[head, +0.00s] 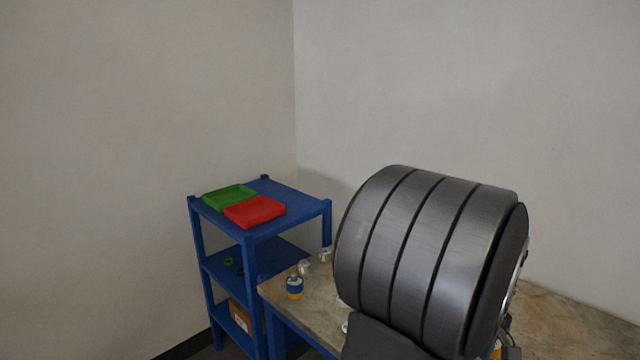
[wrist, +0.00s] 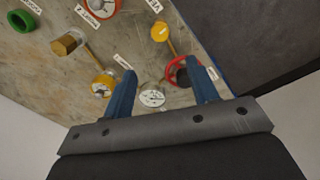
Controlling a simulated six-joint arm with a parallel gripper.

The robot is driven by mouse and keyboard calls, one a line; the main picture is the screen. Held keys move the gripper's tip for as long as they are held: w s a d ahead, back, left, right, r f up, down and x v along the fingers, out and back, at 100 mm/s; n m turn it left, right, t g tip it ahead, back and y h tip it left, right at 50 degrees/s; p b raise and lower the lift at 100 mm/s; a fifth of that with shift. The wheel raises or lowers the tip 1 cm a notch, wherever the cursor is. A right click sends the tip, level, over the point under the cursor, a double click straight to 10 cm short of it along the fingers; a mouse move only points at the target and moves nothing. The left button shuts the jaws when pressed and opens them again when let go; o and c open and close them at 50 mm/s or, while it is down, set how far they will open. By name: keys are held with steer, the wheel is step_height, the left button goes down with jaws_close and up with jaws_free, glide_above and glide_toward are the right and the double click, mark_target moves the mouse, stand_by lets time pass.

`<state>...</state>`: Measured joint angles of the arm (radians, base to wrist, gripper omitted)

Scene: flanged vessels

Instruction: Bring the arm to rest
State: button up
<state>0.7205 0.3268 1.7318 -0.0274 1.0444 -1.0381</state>
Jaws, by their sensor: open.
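My gripper (wrist: 160,68) shows in the wrist view with its two blue fingers spread apart and nothing between them. The fingers hang over the worn worktable (wrist: 35,58), which also shows in the head view (head: 560,315). Near the fingertips are a red ring with a dark centre (wrist: 178,73), a white dial-like disc (wrist: 152,98) and a yellow-and-white round part (wrist: 103,86). The gap between fingers and table is hard to judge. In the head view a large dark ribbed arm part of mine covers much of the table, and the gripper is hidden.
A blue shelf (head: 289,192) bears a green tray (head: 229,197) and a red tray (head: 254,212). A yellow-and-blue vessel (head: 294,288) stands at the table's left edge. Farther off on the table are a brass hex part (wrist: 66,44), a yellow part (wrist: 160,31) and a green ring (wrist: 22,20).

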steer(key=f, duration=1.4)
steer(key=shift+d+f, duration=0.25)
steer(key=shift+f, duration=0.15)
steer(key=shift+w+r+m, duration=0.1)
steer(key=shift+r+m, duration=0.05)
steer(key=shift+m, duration=0.55)
steer(key=m, duration=0.6)
steer(key=shift+m, duration=0.4)
steer(key=m, duration=0.4)
steer(key=shift+w+m+g, duration=0.1)
steer(key=shift+m+g, duration=0.2)
steer(key=shift+m, duration=0.1)
steer(key=shift+d+m, duration=0.1)
steer(key=shift+m, duration=1.9)
